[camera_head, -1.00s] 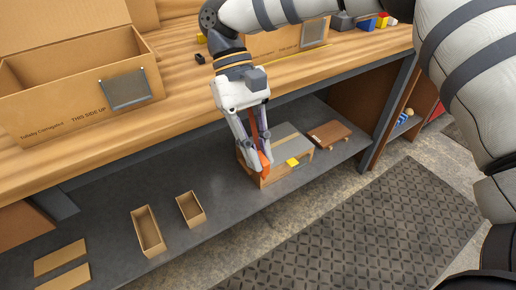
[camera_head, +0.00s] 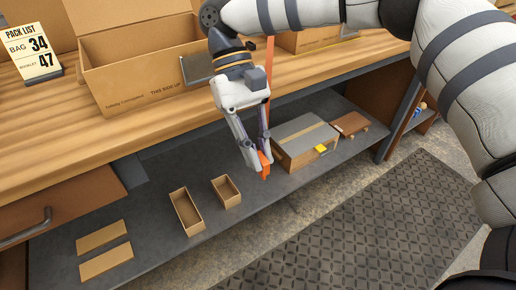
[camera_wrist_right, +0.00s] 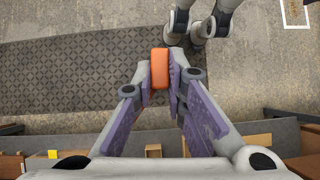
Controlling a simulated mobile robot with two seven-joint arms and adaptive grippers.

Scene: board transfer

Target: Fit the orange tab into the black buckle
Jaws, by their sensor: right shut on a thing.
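My right gripper (camera_head: 256,164) is shut on the orange tab (camera_head: 265,165) and points down in front of the lower grey shelf, left of a closed carton. An orange strap (camera_head: 269,62) shows behind the hand and runs upward. In the right wrist view, the orange tab (camera_wrist_right: 160,68) sits upright between the two fingertips (camera_wrist_right: 160,85), with a finger touching each side. I cannot make out the black buckle in the current views; my arm covers part of the bench. My left gripper is not in view.
An open carton (camera_head: 140,80) and a pack list card (camera_head: 32,46) stand on the wooden bench. A closed carton (camera_head: 303,135) with a yellow patch and small open boxes (camera_head: 186,211) are on the lower shelf. A dark mat (camera_head: 350,215) lies on the floor.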

